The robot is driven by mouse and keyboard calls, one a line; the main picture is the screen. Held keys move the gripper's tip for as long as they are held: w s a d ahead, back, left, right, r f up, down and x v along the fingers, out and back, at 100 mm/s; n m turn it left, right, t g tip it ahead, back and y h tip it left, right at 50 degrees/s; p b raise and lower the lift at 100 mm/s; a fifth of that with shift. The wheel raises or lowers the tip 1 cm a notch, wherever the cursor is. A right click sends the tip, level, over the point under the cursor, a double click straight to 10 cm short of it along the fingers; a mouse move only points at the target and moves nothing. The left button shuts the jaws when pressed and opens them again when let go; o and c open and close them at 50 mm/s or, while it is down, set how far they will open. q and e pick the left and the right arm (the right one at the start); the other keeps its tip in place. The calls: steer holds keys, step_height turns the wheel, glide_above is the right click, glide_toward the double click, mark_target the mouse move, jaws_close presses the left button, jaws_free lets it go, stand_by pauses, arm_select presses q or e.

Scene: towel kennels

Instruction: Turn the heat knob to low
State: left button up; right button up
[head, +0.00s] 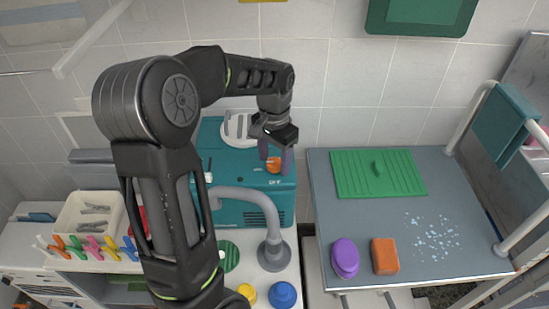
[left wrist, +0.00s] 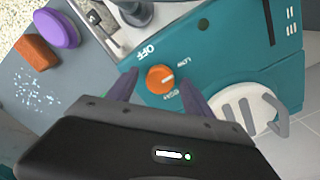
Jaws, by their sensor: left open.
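The orange heat knob (head: 273,165) is on the teal machine (head: 228,165). In the left wrist view the knob (left wrist: 160,79) has a white mark pointing right, between the LOW label and a lower label that seems to read HIGH. OFF is printed above the knob. My left gripper (head: 275,158) is open, its two purple-grey fingers on either side of the knob. In the left wrist view a gap shows between each finger and the knob, so I see no contact. My right gripper is not in view.
A grey table (head: 390,220) at the right bears a green board (head: 377,174), a purple oval object (head: 345,257) and an orange block (head: 385,256). A grey curved pipe (head: 245,198) stands in front of the machine. A white bin (head: 75,222) and coloured clips are at the left.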

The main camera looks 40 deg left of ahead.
mark_target(275, 161)
arm_select(q)
step_height(275, 161, up, 8)
steer(key=shift+f, duration=0.1)
stand_by(0.4)
stand_by(0.5)
